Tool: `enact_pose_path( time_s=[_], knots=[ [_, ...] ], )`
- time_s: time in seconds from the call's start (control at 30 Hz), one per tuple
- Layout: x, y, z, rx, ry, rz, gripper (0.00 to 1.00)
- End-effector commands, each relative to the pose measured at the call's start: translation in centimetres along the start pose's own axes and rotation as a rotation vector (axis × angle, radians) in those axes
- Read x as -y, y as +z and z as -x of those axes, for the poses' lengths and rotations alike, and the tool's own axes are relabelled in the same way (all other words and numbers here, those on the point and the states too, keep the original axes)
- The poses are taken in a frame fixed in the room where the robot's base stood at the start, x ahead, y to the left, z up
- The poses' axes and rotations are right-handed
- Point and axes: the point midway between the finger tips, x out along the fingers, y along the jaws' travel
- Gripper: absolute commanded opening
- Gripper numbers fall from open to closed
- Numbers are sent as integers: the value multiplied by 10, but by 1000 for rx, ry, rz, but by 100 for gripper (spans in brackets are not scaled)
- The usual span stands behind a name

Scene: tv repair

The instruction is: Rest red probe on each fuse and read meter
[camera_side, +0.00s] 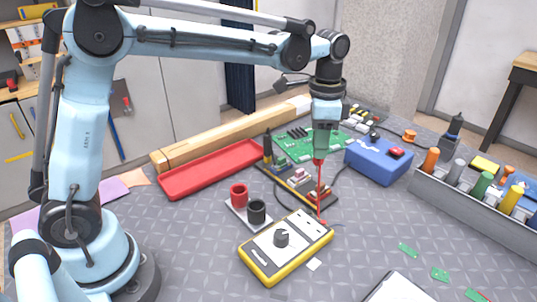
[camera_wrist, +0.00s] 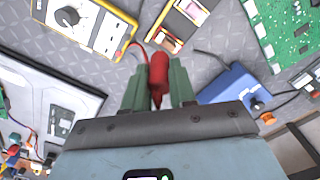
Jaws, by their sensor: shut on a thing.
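My gripper (camera_side: 319,156) points down and is shut on the red probe (camera_side: 320,184). In the wrist view the red probe (camera_wrist: 159,72) sits between the green fingers of my gripper (camera_wrist: 157,88). Its tip in the side view hangs by the near end of the fuse strip (camera_side: 290,183); I cannot tell whether it touches anything. Part of the strip, with pale fuse-like parts, shows in the wrist view (camera_wrist: 182,20). The yellow meter (camera_side: 284,246) lies beside it, dial up; its display is unreadable. The meter also shows in the wrist view (camera_wrist: 92,25).
A red cup (camera_side: 238,195) and a black cup (camera_side: 257,211) stand left of the strip. A green circuit board (camera_side: 292,145), a blue box (camera_side: 378,161) and a red tray (camera_side: 210,169) lie behind. A grey bin (camera_side: 470,205) stands right.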

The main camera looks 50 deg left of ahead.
Motion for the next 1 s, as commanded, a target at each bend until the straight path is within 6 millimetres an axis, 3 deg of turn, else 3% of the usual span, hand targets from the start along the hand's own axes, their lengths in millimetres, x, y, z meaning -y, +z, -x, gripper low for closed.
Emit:
enact_pose_path(
  time_s=[0.5, 1.0],
  knots=[
    [0, 0, -45, 0, 0, 0, 0],
    [0, 0, -52, 0, 0, 0, 0]
  ],
)
